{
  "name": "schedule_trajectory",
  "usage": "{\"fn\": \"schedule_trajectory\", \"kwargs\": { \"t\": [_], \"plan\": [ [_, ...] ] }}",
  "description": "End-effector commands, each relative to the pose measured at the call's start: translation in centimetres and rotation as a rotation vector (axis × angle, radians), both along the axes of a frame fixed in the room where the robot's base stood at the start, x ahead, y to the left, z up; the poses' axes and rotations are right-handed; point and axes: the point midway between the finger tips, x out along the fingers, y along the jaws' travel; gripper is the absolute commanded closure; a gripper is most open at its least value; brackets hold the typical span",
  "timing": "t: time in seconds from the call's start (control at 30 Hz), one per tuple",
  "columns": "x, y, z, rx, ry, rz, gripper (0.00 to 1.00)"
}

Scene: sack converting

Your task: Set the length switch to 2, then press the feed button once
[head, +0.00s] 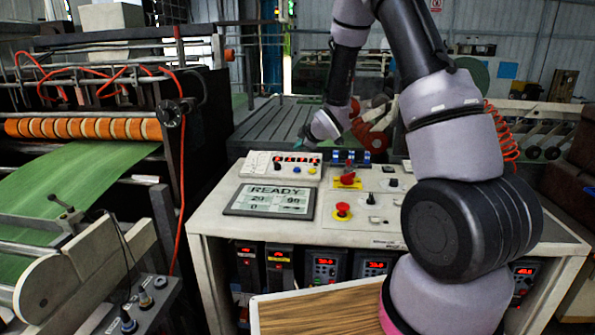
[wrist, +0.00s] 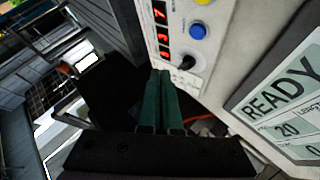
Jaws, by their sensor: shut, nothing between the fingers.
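A white control box (head: 270,163) stands on the desk behind the screen. It carries a black pointer knob (wrist: 185,62), a blue button (wrist: 197,31), a yellow button (wrist: 202,2) and red digits (wrist: 162,37). The knob (head: 277,165) also shows in the head view at the box's left. I cannot read any label that tells which control is the length switch or feed button, nor the knob's setting. My gripper (head: 306,139) is above the box's back edge. In the wrist view its green fingers (wrist: 160,73) are together and empty, with tips beside the knob in the picture.
The screen (head: 268,200) reads READY with numbers below. A red emergency button (head: 342,209) on yellow, a red switch (head: 348,178) and several blue switches (head: 350,157) are to the right. A roller machine with green sheet (head: 95,170) is at left.

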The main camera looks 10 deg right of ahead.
Motion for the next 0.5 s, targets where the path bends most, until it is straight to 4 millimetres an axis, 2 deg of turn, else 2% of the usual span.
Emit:
{"fn": "schedule_trajectory", "kwargs": {
  "t": [0.23,0.5],
  "plan": [
    [0.7,-0.3,-3.7,-0.002,0.004,-0.001,1.0],
    [1.3,-0.5,-6.1,-0.001,0.001,0.0,1.0]
  ]
}}
